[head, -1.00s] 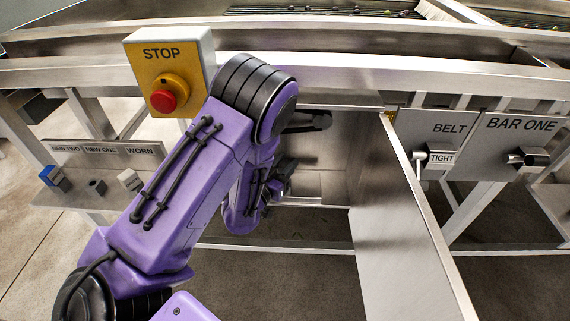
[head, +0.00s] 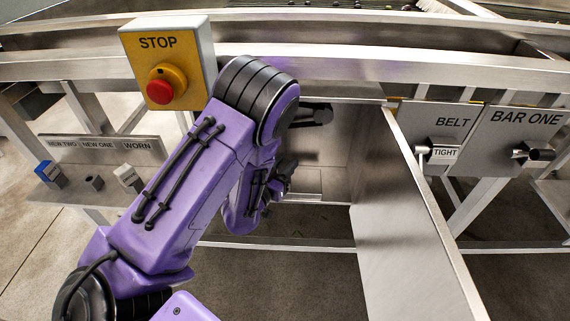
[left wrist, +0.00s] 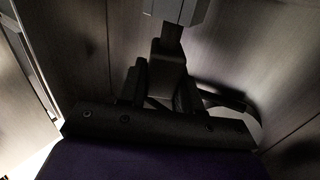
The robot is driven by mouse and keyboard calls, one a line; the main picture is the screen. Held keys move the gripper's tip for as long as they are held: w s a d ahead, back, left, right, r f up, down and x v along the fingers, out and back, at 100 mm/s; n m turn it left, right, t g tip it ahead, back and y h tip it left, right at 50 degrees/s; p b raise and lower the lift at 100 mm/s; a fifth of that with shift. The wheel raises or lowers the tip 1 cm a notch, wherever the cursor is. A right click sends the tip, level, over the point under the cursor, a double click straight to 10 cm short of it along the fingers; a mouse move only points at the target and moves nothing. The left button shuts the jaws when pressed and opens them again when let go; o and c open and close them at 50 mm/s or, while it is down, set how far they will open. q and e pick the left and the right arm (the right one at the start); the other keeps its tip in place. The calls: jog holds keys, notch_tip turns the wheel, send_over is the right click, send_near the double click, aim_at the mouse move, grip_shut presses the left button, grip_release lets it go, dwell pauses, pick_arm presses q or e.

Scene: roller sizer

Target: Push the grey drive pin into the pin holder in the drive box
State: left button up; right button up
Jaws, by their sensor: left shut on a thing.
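My left gripper (head: 280,183) reaches into the open drive box (head: 365,150), mostly hidden behind my purple arm in the head view. In the left wrist view my left gripper (left wrist: 167,82) is shut on a dark block-like piece, which I take to be the grey drive pin (left wrist: 168,58). Its narrower far end points at a lighter grey block on the box wall, seemingly the pin holder (left wrist: 177,10). The tip meets or overlaps the block's lower edge; in the deep shadow I cannot tell how far in it is. My right gripper is not in view.
The open metal door (head: 415,225) stands right of the arm. A yellow STOP box (head: 190,75) with a red button is close to my arm's left. A shelf (head: 105,150) marked NEW TWO, NEW ONE and WORN is at left. BELT and BAR ONE panels (head: 500,145) are at right.

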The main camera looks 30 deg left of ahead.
pick_arm(q)
jog(key=shift+f+b, duration=0.85)
jog(key=shift+f, duration=0.2)
jog(key=o, duration=1.1)
jog(key=s, duration=1)
jog(key=shift+s+d, duration=0.15)
jog(key=shift+s, duration=0.15)
